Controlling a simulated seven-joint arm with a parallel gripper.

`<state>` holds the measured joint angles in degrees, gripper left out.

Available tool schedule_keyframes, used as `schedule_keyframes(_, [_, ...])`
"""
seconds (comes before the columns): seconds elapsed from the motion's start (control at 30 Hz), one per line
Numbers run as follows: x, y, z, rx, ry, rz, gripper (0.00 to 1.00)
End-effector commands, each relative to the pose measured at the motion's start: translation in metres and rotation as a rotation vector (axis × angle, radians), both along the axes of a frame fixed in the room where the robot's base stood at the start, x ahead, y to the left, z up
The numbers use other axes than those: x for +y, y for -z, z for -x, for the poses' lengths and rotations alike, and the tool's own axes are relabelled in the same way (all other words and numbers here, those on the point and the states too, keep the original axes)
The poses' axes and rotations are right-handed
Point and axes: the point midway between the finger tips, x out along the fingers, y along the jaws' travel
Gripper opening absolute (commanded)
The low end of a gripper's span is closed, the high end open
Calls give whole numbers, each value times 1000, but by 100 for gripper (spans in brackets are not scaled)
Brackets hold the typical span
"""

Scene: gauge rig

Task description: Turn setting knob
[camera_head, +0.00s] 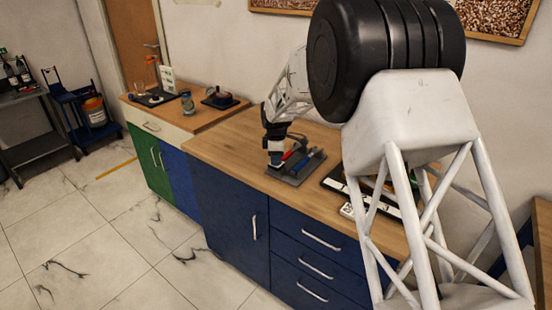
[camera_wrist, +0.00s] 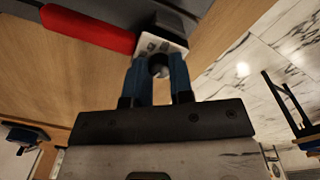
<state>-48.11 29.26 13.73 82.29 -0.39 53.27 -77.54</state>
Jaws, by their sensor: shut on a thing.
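The setting knob (camera_wrist: 158,68) is a small grey round part at the end of a pale panel (camera_wrist: 152,44) with dark markings, seen in the wrist view. My gripper (camera_wrist: 159,63) is shut on the knob, with a blue finger on each side. The fingers hide parts of the knob and panel. A red cylinder (camera_wrist: 88,30) lies beside the panel. In the head view, my gripper (camera_head: 274,159) points down at the near left end of the gauge rig, which sits on a dark base plate (camera_head: 292,181). The knob is hidden there.
The rig stands on a wooden counter (camera_head: 225,148) over blue cabinets. Bare counter lies left of the rig. A second counter (camera_head: 172,118) at the back left holds several items.

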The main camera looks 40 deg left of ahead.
Motion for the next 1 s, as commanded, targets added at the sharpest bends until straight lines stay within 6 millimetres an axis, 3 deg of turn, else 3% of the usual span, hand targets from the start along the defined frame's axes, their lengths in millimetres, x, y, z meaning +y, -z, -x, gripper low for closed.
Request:
schedule_keyframes(0.47, [0,-1,0,-1,165,-1,0])
schedule_keyframes(1.0, [0,-1,0,-1,646,0,0])
